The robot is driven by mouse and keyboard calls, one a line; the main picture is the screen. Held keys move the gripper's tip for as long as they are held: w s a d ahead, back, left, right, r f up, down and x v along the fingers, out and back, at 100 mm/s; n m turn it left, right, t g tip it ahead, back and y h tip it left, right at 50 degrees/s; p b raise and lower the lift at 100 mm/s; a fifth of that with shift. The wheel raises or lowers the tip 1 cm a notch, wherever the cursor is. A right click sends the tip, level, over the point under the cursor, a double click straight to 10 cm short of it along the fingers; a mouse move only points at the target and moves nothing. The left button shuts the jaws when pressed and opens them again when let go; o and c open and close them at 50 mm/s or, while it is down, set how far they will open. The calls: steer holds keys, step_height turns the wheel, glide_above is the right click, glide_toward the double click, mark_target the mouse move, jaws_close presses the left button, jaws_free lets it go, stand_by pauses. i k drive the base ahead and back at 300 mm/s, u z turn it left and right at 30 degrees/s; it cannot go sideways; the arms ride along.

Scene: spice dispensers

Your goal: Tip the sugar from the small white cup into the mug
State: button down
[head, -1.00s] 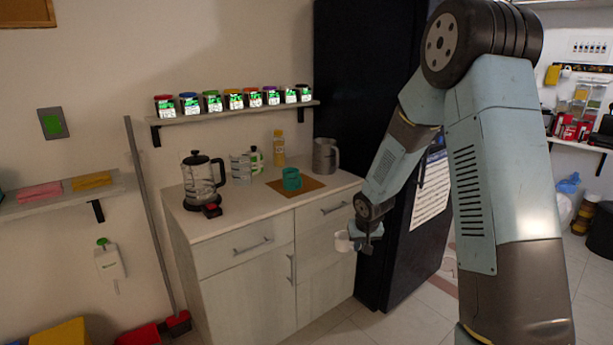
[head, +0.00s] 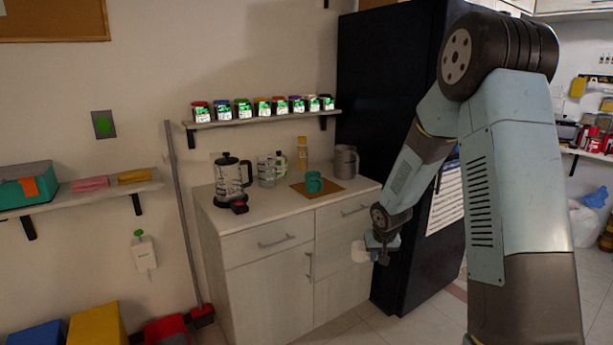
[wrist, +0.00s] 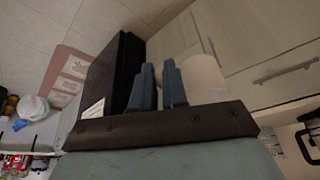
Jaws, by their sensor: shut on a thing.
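The small white cup (head: 359,252) is at my gripper (head: 376,246), in front of the cabinet and below its countertop. In the wrist view, the white cup (wrist: 207,78) sits beside the right finger of my gripper (wrist: 160,75). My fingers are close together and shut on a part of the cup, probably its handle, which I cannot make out. The cup's inside and any sugar are hidden. The teal mug (head: 314,182) stands upright on a brown mat (head: 342,189) on the countertop, above and left of my gripper in the head view.
The countertop (head: 260,209) also bears a French press (head: 231,180), a white-and-grey container (head: 266,172), a yellow bottle (head: 302,152) and a grey pitcher (head: 346,162). A shelf of spice dispensers (head: 262,108) hangs above. A dark fridge (head: 385,95) stands to the right. Floor bins (head: 97,325) are at left.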

mark_target(313, 179)
steer(key=u, duration=0.05)
steer(key=i, duration=0.85)
steer(key=z, duration=0.15)
